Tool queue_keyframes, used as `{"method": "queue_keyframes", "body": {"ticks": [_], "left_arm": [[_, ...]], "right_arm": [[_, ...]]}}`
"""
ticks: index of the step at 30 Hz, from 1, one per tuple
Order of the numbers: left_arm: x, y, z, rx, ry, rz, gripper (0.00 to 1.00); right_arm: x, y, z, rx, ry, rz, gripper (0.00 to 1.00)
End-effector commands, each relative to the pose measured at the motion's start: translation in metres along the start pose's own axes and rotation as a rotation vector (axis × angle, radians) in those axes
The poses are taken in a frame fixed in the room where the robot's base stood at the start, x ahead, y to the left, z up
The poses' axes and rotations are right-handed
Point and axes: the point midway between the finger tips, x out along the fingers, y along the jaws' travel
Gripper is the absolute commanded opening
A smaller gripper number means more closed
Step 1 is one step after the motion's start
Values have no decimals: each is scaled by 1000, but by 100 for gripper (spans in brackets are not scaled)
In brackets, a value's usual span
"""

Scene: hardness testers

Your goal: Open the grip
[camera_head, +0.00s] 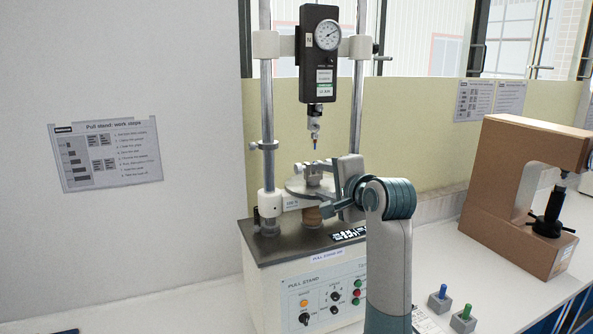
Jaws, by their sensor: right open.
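The pull stand (300,285) stands on the bench in the middle. A black force gauge (318,75) with a round dial is held between its two posts. A small metal grip (314,125) with a coloured tip hangs below the gauge. Under it, a round grey plate (296,187) carries a small metal block (313,172), which looks like a lower grip. My right gripper (320,188) is open at the plate's right side, its fingers towards the block. Whether a finger touches it I cannot tell, as the wrist hides part of it. My left gripper is out of view.
A brown tester (528,190) with a black spindle stands at the right. Small grey blocks with a blue pin (442,292) and a green pin (466,312) sit at the front right. The front panel has knobs and buttons (335,297). A steps sheet (107,154) hangs on the left wall.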

Motion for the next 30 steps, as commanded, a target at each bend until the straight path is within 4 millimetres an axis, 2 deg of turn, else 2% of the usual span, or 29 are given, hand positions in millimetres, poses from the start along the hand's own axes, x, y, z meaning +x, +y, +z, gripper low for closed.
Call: {"method": "queue_keyframes", "body": {"ticks": [3,12,19,23,30], "left_arm": [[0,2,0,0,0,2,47],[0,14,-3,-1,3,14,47],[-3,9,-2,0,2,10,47],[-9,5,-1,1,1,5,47],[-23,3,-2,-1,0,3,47]], "right_arm": [[-2,-7,-3,50,-4,-17,43],[-2,-7,-3,56,-4,-18,43],[3,-8,-3,55,-4,-16,43],[14,-9,-3,55,-5,-15,43],[47,-10,-3,55,-5,-13,43]]}}
